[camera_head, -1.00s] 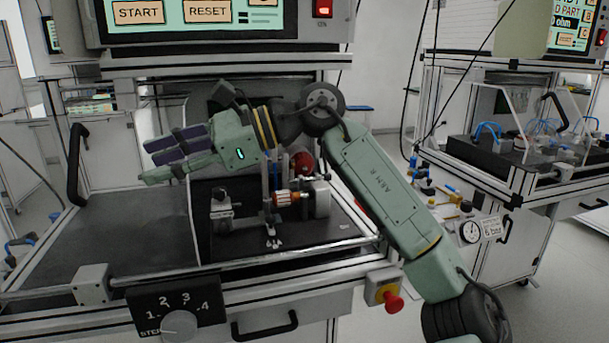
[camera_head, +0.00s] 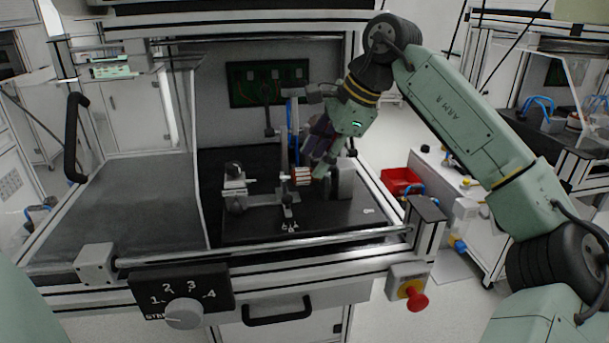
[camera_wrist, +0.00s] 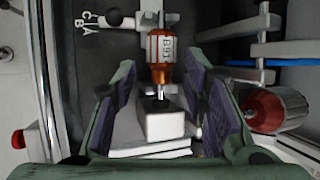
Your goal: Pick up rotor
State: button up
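The rotor (camera_wrist: 160,52) has a copper-orange body with a white label and a thin metal shaft. In the head view the rotor (camera_head: 302,175) lies level in the test fixture, between a grey clamp block (camera_head: 235,187) at left and a grey block (camera_head: 344,180) at right. My gripper (camera_head: 318,172) points down at the rotor's right end and partly hides it. In the wrist view my gripper (camera_wrist: 163,78) is open, its purple-padded fingers on either side of the shaft's near end, with gaps on both sides. Nothing is held.
A red-ended cylinder (camera_wrist: 272,108) lies close to the right finger, near a blue rod (camera_wrist: 250,63). A front rail (camera_head: 270,250) crosses the bench. A dark flat surface (camera_head: 120,210) at left is clear. A red bin (camera_head: 402,180) stands right of the bench.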

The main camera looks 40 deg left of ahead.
aim_at(307, 170)
jog(key=x, duration=0.4)
jog(key=shift+s+a+f+p, duration=0.2)
jog(key=shift+a+f+p, duration=0.05)
jog(key=shift+a+p, duration=0.1)
jog(key=shift+c, duration=0.4)
grip_shut()
